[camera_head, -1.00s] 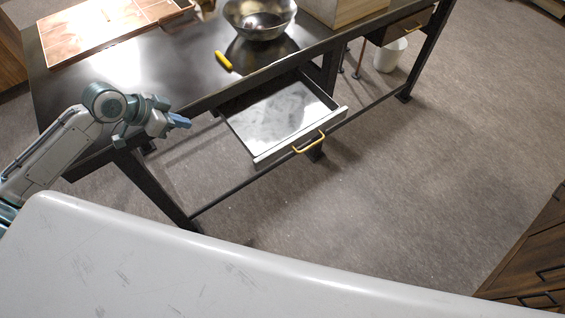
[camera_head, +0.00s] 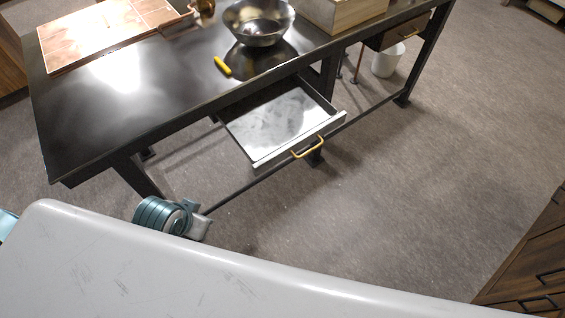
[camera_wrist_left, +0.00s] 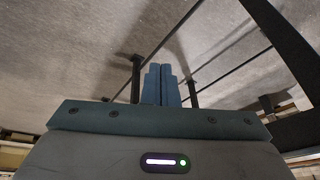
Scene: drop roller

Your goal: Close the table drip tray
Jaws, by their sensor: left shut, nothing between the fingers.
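The drip tray (camera_head: 270,130) is a shallow metal drawer pulled out from under the dark table (camera_head: 150,90) in the head view. Its pale front panel (camera_head: 270,158) carries a yellow handle (camera_head: 307,148). My left wrist shows at the lower left of the tray, apart from it, partly hidden behind the white surface in front. My left gripper (camera_wrist_left: 160,84) shows its blue fingers together and empty in the left wrist view, with floor and table legs beyond them. The tray cannot be made out in that view. My right gripper is not in view.
A metal bowl (camera_head: 258,22), a yellow-handled tool (camera_head: 223,66), a copper-coloured board (camera_head: 105,32) and a wooden box (camera_head: 345,12) are on the table. A white bucket (camera_head: 387,60) stands on the floor behind. Floor in front of the tray is clear.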

